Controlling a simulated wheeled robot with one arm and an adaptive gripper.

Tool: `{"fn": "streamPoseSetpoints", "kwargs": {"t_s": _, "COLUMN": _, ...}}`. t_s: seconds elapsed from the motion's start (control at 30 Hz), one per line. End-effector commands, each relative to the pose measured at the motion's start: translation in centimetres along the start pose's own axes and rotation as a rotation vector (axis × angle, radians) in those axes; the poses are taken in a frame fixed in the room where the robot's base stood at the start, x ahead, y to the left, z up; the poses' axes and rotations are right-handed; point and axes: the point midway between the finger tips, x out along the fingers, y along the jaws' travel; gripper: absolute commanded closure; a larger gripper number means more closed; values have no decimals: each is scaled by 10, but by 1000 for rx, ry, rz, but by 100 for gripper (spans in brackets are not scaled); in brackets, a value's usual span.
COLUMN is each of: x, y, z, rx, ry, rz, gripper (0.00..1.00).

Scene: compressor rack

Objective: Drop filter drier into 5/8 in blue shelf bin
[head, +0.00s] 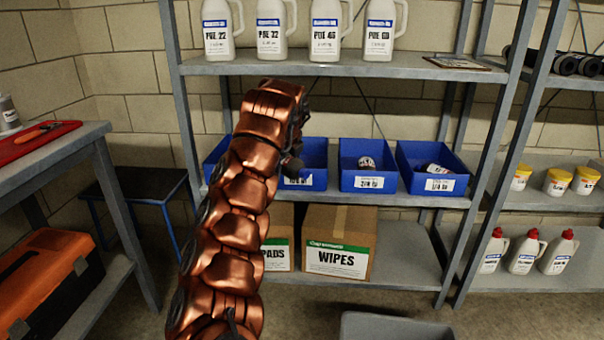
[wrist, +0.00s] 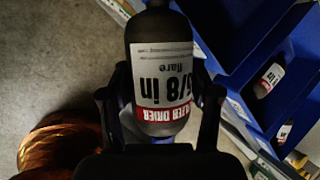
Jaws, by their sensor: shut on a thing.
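My gripper (wrist: 162,98) is shut on the filter drier (wrist: 160,60), a dark cylinder whose white and red label reads "5/8 in flare" upside down. In the wrist view the drier is clear of the blue bins, which are to its right. In the head view my gripper is mostly hidden behind my copper arm, in front of the shelf. Blue bins stand in a row on the middle shelf: one partly hidden at the left (head: 215,158), one beside my gripper (head: 316,160), one in the middle (head: 366,183) and one at the right (head: 433,186). Their size labels are too small to read surely.
The two right bins hold labelled cylinders (head: 366,162). White jugs (head: 326,30) stand on the upper shelf (head: 420,66). Boxes, one marked WIPES (head: 340,243), sit on the lower shelf. A workbench (head: 60,160) is at the left. A grey tub (head: 392,327) is on the floor.

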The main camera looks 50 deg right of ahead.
Motion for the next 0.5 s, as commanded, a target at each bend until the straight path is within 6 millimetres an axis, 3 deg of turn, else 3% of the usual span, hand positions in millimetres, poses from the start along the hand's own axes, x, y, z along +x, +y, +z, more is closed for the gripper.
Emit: {"fn": "streamPoseSetpoints", "kwargs": {"t_s": 0.5, "x": -1, "y": -4, "z": -8, "rx": 46, "ry": 15, "rz": -23, "gripper": 100}}
